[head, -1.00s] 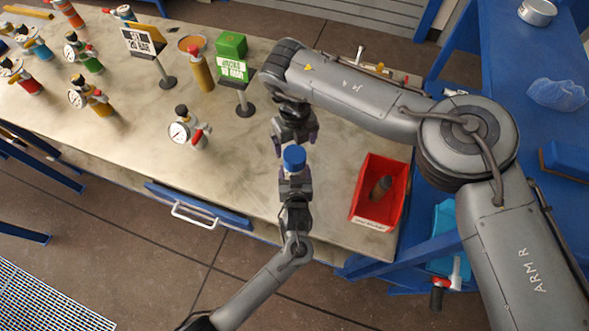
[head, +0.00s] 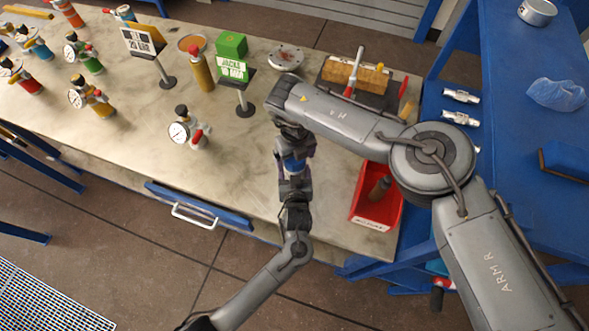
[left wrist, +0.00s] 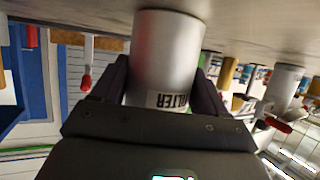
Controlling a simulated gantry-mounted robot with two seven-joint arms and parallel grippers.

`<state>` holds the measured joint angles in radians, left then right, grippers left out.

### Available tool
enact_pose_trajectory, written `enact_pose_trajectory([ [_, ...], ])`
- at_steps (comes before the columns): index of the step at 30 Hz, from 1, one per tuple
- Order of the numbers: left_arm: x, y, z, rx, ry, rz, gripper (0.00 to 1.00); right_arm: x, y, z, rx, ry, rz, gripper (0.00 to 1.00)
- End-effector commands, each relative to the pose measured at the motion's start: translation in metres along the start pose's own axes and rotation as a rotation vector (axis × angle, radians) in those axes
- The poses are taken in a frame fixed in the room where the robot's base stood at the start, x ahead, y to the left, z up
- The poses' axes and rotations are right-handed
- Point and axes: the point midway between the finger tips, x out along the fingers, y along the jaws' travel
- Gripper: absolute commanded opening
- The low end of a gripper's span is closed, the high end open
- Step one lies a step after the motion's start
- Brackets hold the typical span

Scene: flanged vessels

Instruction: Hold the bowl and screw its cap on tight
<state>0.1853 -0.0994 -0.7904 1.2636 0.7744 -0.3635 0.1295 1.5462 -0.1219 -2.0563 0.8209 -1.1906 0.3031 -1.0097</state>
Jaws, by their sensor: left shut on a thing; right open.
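The bowl (left wrist: 167,60) is a silver-grey cylinder with a partly hidden label in the left wrist view. My left gripper (head: 293,178) is shut on it, one dark finger on each side. The blue cap (head: 293,164) shows in the head view at the bowl's upper end, partly covered. My right gripper (head: 294,153) is open, its fingers on both sides of the blue cap. Whether the fingers touch the cap, and how the cap sits on the bowl, I cannot tell.
A red bin (head: 362,213) with a grey cylinder stands right of the grippers. A gauge unit (head: 187,130) stands to the left. A green box (head: 231,47), a flanged disc (head: 285,57) and a wooden block (head: 357,73) are at the back. The table's front left is clear.

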Motion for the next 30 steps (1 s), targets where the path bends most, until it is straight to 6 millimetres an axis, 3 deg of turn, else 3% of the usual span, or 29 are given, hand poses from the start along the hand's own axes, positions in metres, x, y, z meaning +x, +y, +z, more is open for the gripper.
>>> enact_pose_trajectory([
  [10, 0.0003, -0.001, 0.0008, 0.0, -0.002, -0.002, 0.0, 0.0025, 0.0003, 0.0, -0.001, 0.0, 0.0, 0.94],
  [21, 0.0003, -0.0011, 0.0008, 0.0, -0.002, -0.002, 0.0, 0.0023, 0.0, 0.0, 0.0, 0.0, 0.0, 0.38],
  [26, 0.0003, -0.0012, 0.0008, 0.0, -0.002, -0.003, 0.0, 0.0028, 0.0007, -0.0001, 0.076, 0.0, 0.002, 0.38],
  [30, 0.0003, -0.0012, 0.0008, 0.0, -0.001, -0.003, 0.0, 0.0035, 0.0011, -0.0002, 0.364, 0.001, 0.005, 0.38],
])
